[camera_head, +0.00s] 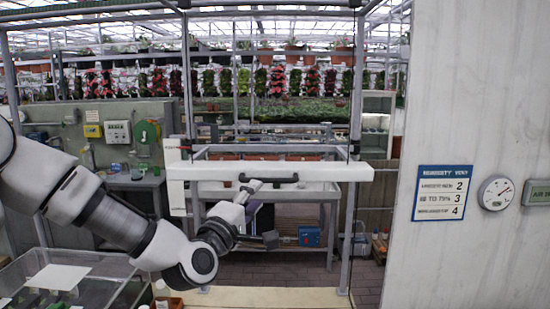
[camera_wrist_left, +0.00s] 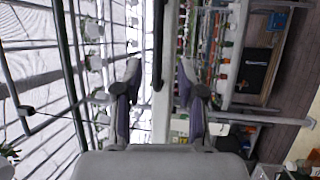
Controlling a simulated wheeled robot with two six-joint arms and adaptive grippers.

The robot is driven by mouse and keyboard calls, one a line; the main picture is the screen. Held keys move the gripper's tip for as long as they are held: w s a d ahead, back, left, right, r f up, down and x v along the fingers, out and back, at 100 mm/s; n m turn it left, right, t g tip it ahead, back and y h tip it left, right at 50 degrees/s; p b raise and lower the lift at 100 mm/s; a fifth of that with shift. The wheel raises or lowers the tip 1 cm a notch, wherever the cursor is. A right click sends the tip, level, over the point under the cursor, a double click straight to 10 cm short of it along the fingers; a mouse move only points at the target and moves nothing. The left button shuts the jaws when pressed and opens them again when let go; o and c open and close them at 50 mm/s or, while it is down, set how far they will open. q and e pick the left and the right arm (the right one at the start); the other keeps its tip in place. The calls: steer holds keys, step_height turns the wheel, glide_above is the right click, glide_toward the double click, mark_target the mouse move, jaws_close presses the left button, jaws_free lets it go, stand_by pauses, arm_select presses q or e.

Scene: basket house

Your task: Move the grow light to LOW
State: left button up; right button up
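The grow light appears to be the long white horizontal bar (camera_head: 330,172) across the metal frame in the head view, though no label confirms it. A dark handle (camera_head: 285,179) is on its front face. In the left wrist view the white bar (camera_wrist_left: 163,118) runs upright through the middle, with the dark handle (camera_wrist_left: 158,45) along it. My left gripper (camera_head: 262,212) is open, just in front of and below the handle. Its fingers (camera_wrist_left: 160,70) are spread either side of the bar in the wrist view, and I see no clear contact. My right gripper is out of view.
Metal posts (camera_head: 349,225) flank the bar, with a bench behind. A pale wall at right carries a blue sign (camera_head: 441,193) and a round gauge (camera_head: 496,193). A clear-walled case (camera_head: 58,278) stands at lower left. A pale ledge (camera_head: 270,298) runs along the bottom.

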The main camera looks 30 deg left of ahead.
mark_target(266, 182)
arm_select(q)
steer(key=p+x, duration=0.1)
steer(key=x, duration=0.1)
steer(key=p+x, duration=0.1)
steer(key=x, duration=0.2)
steer(key=p+x, duration=0.1)
steer(key=x, duration=0.1)
steer(key=shift+w+d+r, duration=0.3)
steer(key=shift+w+r, duration=0.05)
steer(key=shift+w+a+f, duration=0.15)
steer(key=shift+w+a, duration=0.05)
steer(key=shift+a+f, duration=0.1)
steer(key=shift+a, duration=0.2)
steer(key=shift+s+d, duration=0.15)
jaws_close()
